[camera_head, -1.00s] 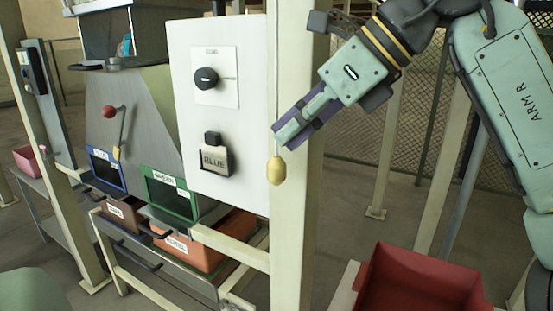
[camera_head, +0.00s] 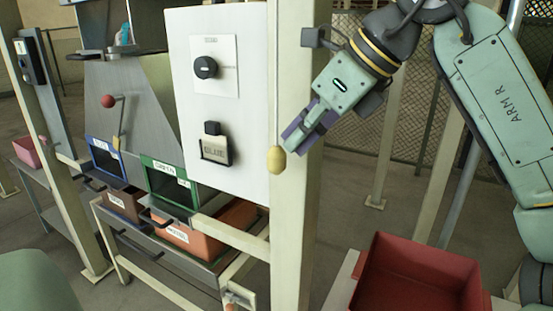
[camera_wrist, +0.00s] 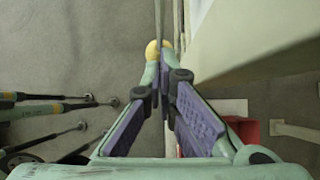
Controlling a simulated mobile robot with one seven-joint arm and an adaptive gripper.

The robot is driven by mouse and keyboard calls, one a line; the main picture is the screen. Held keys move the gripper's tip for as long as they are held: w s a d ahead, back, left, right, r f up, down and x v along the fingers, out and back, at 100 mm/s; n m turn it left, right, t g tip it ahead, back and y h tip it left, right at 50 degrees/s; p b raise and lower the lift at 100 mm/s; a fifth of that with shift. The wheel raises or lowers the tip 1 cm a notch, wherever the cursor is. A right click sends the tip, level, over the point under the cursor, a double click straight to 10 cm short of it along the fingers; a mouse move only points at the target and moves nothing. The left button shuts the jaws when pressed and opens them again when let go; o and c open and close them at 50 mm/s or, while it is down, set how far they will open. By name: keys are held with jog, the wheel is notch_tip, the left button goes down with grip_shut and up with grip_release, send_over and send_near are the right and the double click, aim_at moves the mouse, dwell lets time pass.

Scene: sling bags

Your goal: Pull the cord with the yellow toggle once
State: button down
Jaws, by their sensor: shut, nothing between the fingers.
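The yellow toggle (camera_head: 276,160) hangs on a thin cord (camera_head: 277,110) in front of the pale post. It looks upright. My gripper (camera_head: 290,142) is just right of and slightly above the toggle, tilted down to the left. In the wrist view the toggle (camera_wrist: 153,50) shows beyond my fingertips (camera_wrist: 165,62), partly covered by the left one, with the cord (camera_wrist: 157,18) running up from it. The fingers are shut with nothing between them. I cannot tell whether they touch the toggle or cord.
The pale post (camera_head: 292,220) stands close beside the toggle. A white panel (camera_head: 190,115) with a knob (camera_head: 205,68) and a BLUE label is to its left. Labelled bins, including an orange one (camera_head: 195,238), sit lower left. A red tray (camera_head: 420,252) lies lower right.

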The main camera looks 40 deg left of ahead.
jog(key=shift+x, duration=1.2)
notch_tip(320, 180, down, 5)
jog(key=b, duration=0.3)
jog(key=shift+r, duration=0.2)
jog(key=d, duration=0.2)
jog(key=d+r, duration=0.1)
jog(key=shift+w, duration=0.3)
jog(key=shift+f, duration=0.1)
jog(key=v, duration=1.2)
